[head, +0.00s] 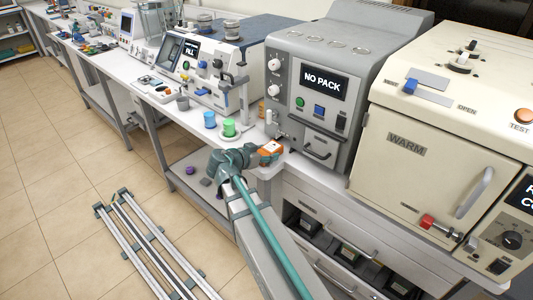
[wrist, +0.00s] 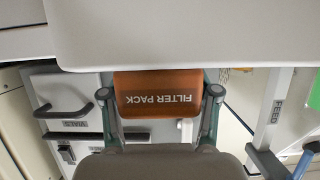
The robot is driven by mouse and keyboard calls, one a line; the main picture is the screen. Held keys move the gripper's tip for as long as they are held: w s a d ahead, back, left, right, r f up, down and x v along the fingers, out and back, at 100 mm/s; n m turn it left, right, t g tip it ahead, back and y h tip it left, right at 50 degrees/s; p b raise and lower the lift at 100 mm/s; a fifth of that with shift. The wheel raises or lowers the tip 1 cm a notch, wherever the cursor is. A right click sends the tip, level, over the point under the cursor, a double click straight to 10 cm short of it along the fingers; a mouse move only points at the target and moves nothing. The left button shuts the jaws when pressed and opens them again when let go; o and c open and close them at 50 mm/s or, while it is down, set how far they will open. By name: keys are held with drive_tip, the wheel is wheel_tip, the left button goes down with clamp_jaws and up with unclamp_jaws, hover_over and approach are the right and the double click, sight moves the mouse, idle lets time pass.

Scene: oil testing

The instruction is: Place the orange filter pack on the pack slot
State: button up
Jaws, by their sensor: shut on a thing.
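The orange filter pack (head: 271,148) is near the bench edge, in front of the grey machine (head: 330,55) whose screen reads "NO PACK". In the wrist view the pack (wrist: 157,83) shows its face with upside-down "FILTER PACK" lettering. My gripper (wrist: 162,98) is shut on it, with one finger on each side. In the head view my teal wrist is just left of the pack, and the fingers are hard to make out. I cannot clearly pick out the pack slot. A pale grey surface hides much of the wrist view's upper part.
Green (head: 229,127) and blue (head: 210,119) cups stand on the bench left of the pack. A cream oven-like cabinet (head: 440,110) marked "WARM" stands at right. A black-handled drawer (head: 318,147) is on the grey machine. Floor at left is open beyond metal rails (head: 140,240).

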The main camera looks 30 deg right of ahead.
drive_tip(key=shift+f, duration=0.15)
drive_tip(key=o, duration=1.5)
